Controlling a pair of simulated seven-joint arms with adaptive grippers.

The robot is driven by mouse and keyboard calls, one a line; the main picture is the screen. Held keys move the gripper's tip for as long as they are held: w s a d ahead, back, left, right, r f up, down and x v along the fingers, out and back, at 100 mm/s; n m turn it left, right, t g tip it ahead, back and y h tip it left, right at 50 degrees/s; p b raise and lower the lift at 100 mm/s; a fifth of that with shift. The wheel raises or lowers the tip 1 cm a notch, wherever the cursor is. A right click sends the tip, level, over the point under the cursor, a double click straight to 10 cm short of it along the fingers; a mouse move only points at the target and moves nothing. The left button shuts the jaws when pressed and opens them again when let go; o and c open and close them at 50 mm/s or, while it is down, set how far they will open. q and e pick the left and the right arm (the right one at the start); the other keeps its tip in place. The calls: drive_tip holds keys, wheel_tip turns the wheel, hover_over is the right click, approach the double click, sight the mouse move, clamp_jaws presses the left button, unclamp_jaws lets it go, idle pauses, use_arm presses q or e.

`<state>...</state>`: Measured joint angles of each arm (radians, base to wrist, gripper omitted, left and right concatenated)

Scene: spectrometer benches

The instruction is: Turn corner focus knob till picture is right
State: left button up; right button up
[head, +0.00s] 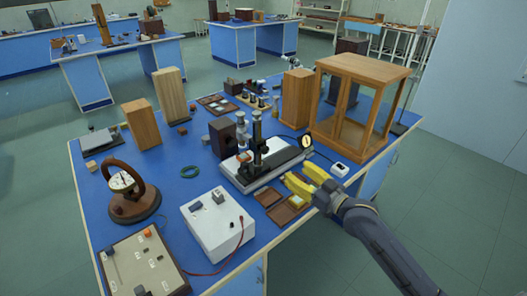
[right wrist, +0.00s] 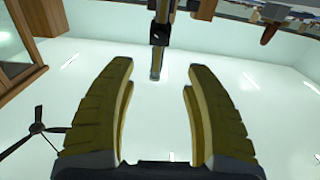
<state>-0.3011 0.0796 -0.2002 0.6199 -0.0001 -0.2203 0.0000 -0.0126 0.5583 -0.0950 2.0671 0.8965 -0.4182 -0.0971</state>
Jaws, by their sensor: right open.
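An optical instrument (head: 258,145) with a dark upright column and a light flat base stands in the middle of the blue bench. I cannot pick out the focus knob on it at this size. My right gripper (head: 303,184) has yellow fingers and is just in front of the instrument's base, to its right. It is open with nothing between the fingers. The right wrist view looks upward past the open fingers (right wrist: 158,110), with a dark post and tube (right wrist: 157,45) beyond them. My left gripper is not in view.
A wooden glazed case (head: 357,68) stands at the back right of the bench. A white power box (head: 217,222) with a red lead sits in front. A round dial meter (head: 122,182) is at the left. Small brown trays (head: 283,212) lie beneath my gripper.

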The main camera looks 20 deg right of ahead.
sight(266, 151)
drive_tip(key=x, duration=1.6)
clamp_jaws()
